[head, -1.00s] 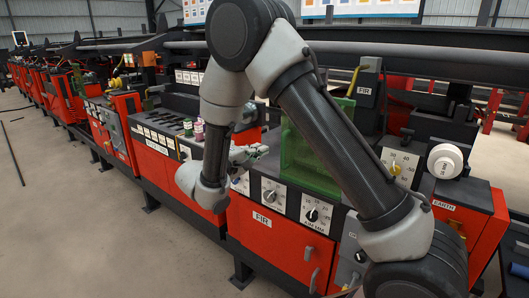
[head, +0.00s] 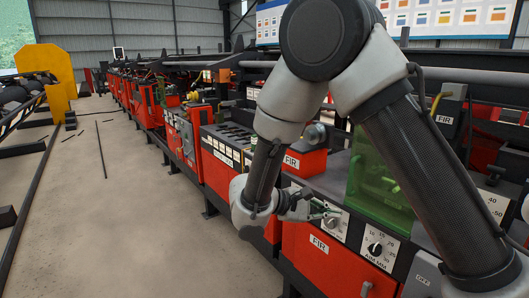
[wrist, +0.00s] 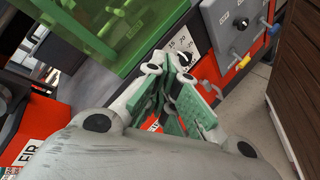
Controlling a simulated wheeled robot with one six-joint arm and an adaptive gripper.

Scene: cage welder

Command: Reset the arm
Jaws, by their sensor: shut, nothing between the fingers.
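My gripper (head: 322,210) is at the end of my folded arm, in front of the red machine bench in the head view. In the wrist view its green-padded fingers (wrist: 178,98) are drawn together with nothing between them. Behind the fingers in the wrist view is a white dial plate (wrist: 183,42). In the head view the gripper overlaps the panel with a grey knob (head: 331,221); I cannot tell whether it touches it. My upper arm hides part of the bench on the right.
A green transparent guard (head: 378,180) stands on the bench beside the gripper; it also shows in the wrist view (wrist: 105,30). A dial panel (head: 375,248) is to the right. A yellow machine (head: 52,78) stands far left. The concrete floor (head: 130,230) on the left is mostly open.

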